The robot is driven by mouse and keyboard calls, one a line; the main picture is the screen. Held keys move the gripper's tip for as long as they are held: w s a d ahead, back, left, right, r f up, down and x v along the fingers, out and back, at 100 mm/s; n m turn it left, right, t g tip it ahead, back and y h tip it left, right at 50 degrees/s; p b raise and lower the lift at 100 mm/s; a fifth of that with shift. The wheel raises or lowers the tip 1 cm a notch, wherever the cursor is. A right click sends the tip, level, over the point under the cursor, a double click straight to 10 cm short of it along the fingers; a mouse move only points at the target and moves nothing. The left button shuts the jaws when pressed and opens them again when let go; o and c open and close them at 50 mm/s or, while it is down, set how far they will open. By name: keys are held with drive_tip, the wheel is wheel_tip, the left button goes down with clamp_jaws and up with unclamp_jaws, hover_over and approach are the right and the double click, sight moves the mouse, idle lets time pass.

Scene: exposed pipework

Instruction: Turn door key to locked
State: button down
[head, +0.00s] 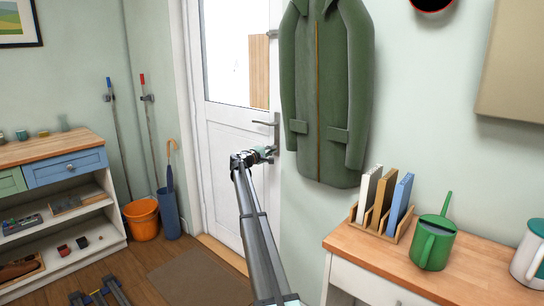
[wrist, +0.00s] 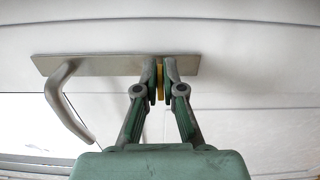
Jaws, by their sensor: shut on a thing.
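The white door (head: 223,153) stands in the middle of the head view, with a lever handle (head: 265,123) at its right edge. My gripper (head: 268,154) is at the door just below the handle. In the wrist view the grey lock plate (wrist: 100,65) runs across the door with the lever handle (wrist: 62,100) at its left end. My gripper (wrist: 160,72) is shut on a thin yellow key (wrist: 160,80) at the plate's right part. The fingers hide most of the key and the keyhole.
A green coat (head: 325,90) hangs just right of the door, close to my gripper. A side table (head: 440,265) with a green watering can (head: 434,240) stands at the right. An orange bucket (head: 142,217) and umbrella (head: 168,205) stand left of the door. A brown mat (head: 200,278) lies before it.

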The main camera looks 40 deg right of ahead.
drive_tip(key=shift+m, duration=0.4)
drive_tip(key=c, duration=1.3)
unclamp_jaws()
drive_tip(key=shift+a, duration=0.1)
drive_tip(key=s+a, duration=0.2)
drive_tip(key=a, duration=0.9)
drive_tip(key=shift+s+a, duration=0.2)
drive_tip(key=shift+a, duration=0.05)
